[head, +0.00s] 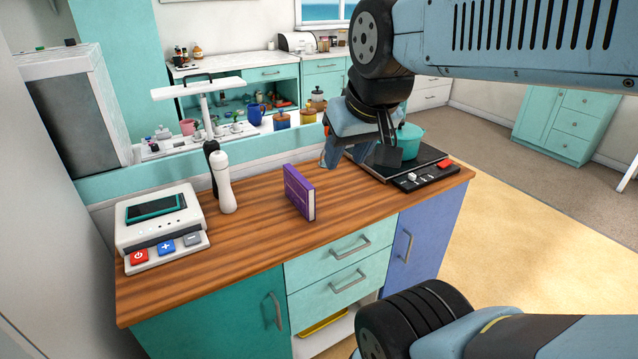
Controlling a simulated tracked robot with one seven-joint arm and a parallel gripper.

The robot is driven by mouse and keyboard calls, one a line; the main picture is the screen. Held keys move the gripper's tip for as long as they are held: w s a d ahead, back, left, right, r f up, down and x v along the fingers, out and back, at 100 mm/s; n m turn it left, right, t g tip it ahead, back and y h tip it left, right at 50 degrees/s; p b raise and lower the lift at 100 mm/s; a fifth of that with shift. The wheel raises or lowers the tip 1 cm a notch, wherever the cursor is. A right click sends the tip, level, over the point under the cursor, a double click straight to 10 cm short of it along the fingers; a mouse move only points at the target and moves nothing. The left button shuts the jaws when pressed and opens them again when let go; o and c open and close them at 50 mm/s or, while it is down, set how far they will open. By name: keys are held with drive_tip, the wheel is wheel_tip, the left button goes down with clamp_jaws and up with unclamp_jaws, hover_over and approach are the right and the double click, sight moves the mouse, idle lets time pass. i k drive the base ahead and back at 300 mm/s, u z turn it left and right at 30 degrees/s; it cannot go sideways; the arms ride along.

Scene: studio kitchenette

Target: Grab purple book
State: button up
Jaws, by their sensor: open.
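The purple book (299,193) stands upright on the wooden countertop (245,250), near the middle, with its cover facing left and its spine edge toward the front. My gripper (362,158) is open and empty. It hangs above the counter to the right of the book, in front of the hob, and does not touch the book. Part of my gripper is hidden by my own arm links.
A white device with red, blue and grey buttons (158,222) and a white bottle (224,182) stand left of the book. To the right is a black hob (433,165) with a teal pot (409,142). The counter in front of the book is clear.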

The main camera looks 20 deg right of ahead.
sight(299, 190)
drive_tip(key=u, duration=0.15)
drive_tip(key=i, duration=0.15)
drive_tip(key=z, duration=2.05)
drive_tip(key=k, duration=1.75)
drive_tip(key=u, duration=1.1)
drive_tip(key=i, duration=1)
drive_tip(key=z, duration=0.1)
